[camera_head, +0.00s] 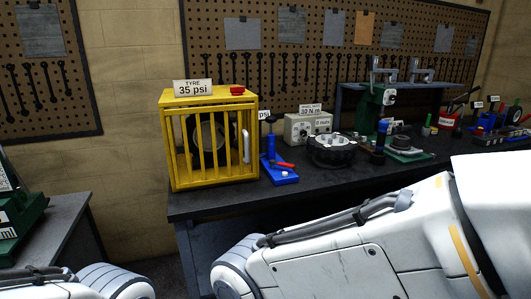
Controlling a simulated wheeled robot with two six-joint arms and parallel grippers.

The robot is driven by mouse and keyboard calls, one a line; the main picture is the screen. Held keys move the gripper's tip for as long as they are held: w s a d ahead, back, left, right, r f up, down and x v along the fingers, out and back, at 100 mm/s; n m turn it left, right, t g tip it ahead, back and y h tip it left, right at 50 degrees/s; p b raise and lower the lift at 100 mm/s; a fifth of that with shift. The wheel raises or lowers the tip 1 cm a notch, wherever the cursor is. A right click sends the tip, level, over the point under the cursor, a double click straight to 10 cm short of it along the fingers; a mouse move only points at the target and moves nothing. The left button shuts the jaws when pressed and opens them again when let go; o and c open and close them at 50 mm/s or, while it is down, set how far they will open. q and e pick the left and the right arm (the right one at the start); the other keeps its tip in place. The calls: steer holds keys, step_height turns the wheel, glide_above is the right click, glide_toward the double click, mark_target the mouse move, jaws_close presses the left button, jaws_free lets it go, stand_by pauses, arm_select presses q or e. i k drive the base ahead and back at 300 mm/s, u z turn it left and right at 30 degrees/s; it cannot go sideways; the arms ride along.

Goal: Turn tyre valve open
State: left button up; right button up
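A yellow barred cage (176,142) stands at the left end of the dark workbench, with a dark tyre (209,135) partly hidden behind its bars. A label ending in "psi" is partly hidden by the cage. Neither of my grippers shows; only white links of my arms are in view at the bottom.
The bench (230,207) has a bare front strip. A grey box with dials (297,126), a round black part (331,150) and a green machine (367,110) stand further right. A red block (237,90) tops the cage. Another bench (62,228) stands at left.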

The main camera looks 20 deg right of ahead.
mark_target(272, 163)
steer(key=i, duration=1.55)
steer(key=z, duration=2.25)
steer(key=i, duration=0.9)
steer(key=u, duration=2.2)
